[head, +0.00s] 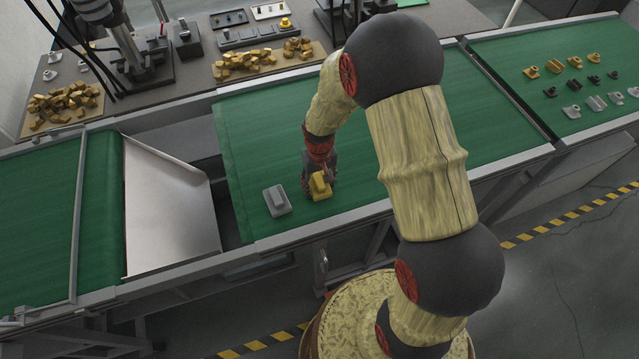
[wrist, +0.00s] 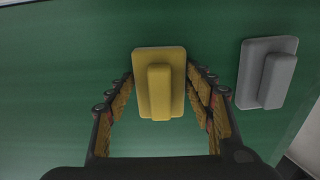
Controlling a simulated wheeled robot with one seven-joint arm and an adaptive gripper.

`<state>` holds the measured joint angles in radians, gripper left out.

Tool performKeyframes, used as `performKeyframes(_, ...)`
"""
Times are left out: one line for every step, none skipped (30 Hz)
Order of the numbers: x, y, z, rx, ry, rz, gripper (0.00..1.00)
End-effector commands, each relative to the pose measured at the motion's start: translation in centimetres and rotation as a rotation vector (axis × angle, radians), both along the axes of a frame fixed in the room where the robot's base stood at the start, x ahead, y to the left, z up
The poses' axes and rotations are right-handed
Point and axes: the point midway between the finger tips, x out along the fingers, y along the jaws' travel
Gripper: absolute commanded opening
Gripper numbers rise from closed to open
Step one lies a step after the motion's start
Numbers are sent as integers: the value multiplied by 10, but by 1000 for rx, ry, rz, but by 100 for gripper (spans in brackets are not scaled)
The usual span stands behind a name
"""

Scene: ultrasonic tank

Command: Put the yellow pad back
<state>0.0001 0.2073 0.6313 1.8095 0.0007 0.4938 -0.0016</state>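The yellow pad (head: 320,187) is a flat plate with a raised bar on top, on the green belt (head: 245,150) near its front edge. In the wrist view the yellow pad (wrist: 141,66) lies straight ahead, between and just beyond the fingertips. My gripper (head: 322,170) is right above it, and its open fingers (wrist: 158,80) are on either side of the plate, with no clear grip on the bar. Part of the pad is hidden by the gripper in the head view. Whether a fingertip touches the plate I cannot tell.
A grey pad (head: 277,201) of similar shape lies to the left on the same belt; it shows right in the wrist view (wrist: 268,72). A sloped metal plate (head: 170,205) is farther left. Small parts (head: 573,87) stand on the right belt. Brass piles (head: 245,64) lie behind.

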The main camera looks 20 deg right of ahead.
Motion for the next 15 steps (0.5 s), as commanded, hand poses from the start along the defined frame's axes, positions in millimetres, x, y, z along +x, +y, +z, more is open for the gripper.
performKeyframes(0,0,0,0,0,0,57)
performKeyframes(0,0,0,0,0,0,59)
performKeyframes(0,0,0,0,0,0,62)
performKeyframes(0,0,0,0,0,0,63)
performKeyframes(0,0,0,0,0,0,65)
performKeyframes(0,0,0,0,0,0,67)
performKeyframes(0,0,0,0,0,0,67)
performKeyframes(0,0,0,0,0,0,67)
performKeyframes(0,0,0,0,0,0,67)
performKeyframes(0,0,0,0,0,0,67)
performKeyframes(0,0,0,0,0,0,67)
performKeyframes(0,0,0,0,0,0,67)
performKeyframes(0,0,0,0,0,0,67)
performKeyframes(0,0,1,0,0,0,67)
performKeyframes(0,0,1,0,0,0,67)
